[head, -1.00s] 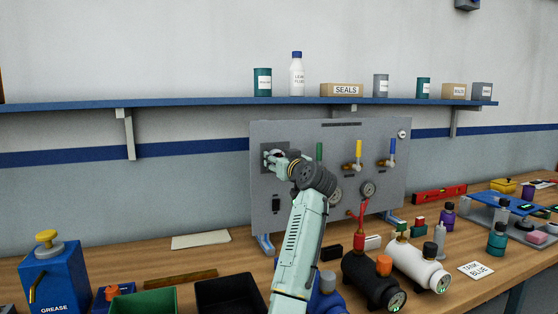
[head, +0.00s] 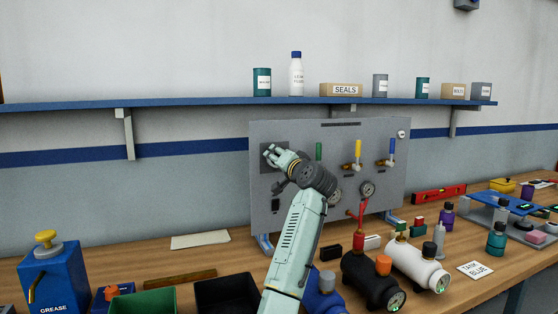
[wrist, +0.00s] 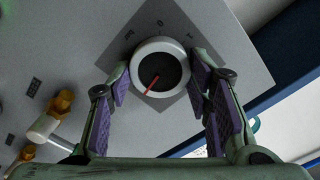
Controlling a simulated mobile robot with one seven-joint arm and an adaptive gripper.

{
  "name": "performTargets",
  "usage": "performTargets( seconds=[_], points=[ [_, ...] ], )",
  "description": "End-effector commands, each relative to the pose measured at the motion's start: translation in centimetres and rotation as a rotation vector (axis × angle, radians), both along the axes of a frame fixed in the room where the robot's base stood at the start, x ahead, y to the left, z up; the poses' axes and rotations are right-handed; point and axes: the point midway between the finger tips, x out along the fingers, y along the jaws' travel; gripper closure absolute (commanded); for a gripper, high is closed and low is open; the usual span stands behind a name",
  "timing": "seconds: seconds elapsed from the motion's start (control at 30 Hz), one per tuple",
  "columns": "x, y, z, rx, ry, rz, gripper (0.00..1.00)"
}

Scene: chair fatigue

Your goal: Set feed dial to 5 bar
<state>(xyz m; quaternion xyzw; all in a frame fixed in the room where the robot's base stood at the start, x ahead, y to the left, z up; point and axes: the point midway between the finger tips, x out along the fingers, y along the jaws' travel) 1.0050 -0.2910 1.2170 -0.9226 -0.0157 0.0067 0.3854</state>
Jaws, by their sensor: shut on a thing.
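The feed dial, a round knob with a white ring, dark face and red pointer, shows in the wrist view (wrist: 160,68). It sits on a dark square plate with small marks around it, too small to read surely. The red pointer points to the lower left in that view. My gripper (wrist: 160,74) has its purple-padded fingers on either side of the dial, shut on its rim. In the head view my gripper (head: 274,156) is at the upper left of the grey panel (head: 300,132), and it hides the dial there.
A blue shelf (head: 200,105) runs above.

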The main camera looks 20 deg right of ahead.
Motion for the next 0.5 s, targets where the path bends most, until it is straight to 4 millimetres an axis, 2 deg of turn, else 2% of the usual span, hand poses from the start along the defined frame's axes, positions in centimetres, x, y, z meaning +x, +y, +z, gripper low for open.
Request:
performTargets(
  seconds=[0.2,0.5],
  points=[
    [0.04,0.09,0.14,0.115,0.000,0.001,0.82],
    [0.01,0.03,0.15,0.185,0.003,0.001,0.82]
  ],
)
